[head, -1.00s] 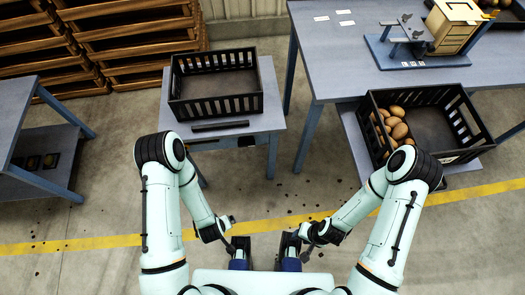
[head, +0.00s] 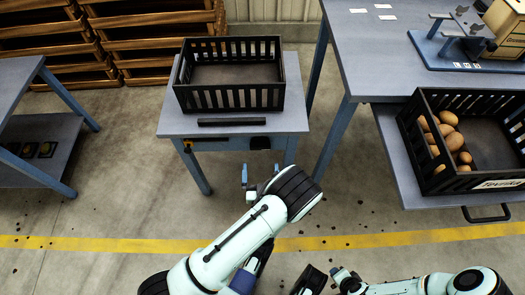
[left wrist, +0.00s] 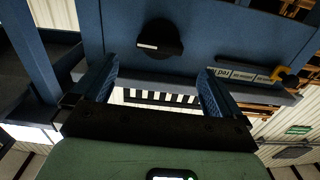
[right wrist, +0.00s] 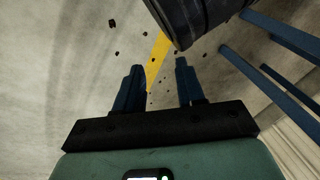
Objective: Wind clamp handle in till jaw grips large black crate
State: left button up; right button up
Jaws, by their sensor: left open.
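A large, empty black slatted crate (head: 230,88) sits on the small blue-grey table (head: 180,122). A dark jaw bar (head: 232,122) lies before it, with a narrow gap between. A dark round knob, seemingly the clamp handle (head: 260,143), is on the table's front apron; it shows in the left wrist view (left wrist: 160,40). My left gripper (head: 259,180) is open and empty in front of the apron, below the knob; its fingers (left wrist: 157,85) are apart from it. My right gripper (right wrist: 157,85) is open and empty over the floor; its fingers are hardly visible in the head view.
A yellow-orange piece (head: 188,146) sits at the apron's left, beside a printed label (left wrist: 240,74). A second black crate with several potatoes (head: 428,180) stands at right by the bigger bench (head: 372,75). A shelf table (head: 30,130) is at left. Floor between is open.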

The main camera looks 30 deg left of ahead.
aim_at(260, 150)
pick_arm(q)
jog(key=b+x, duration=0.1)
jog(key=x, duration=0.7)
pick_arm(e)
jog(key=shift+g, duration=0.5)
jog(key=s+f, duration=0.3)
jog(key=shift+d, duration=0.2)
pick_arm(q)
jog(key=shift+c, duration=0.3)
pick_arm(e)
jog(key=shift+r, duration=0.1)
pick_arm(q)
jog(key=c, duration=0.9)
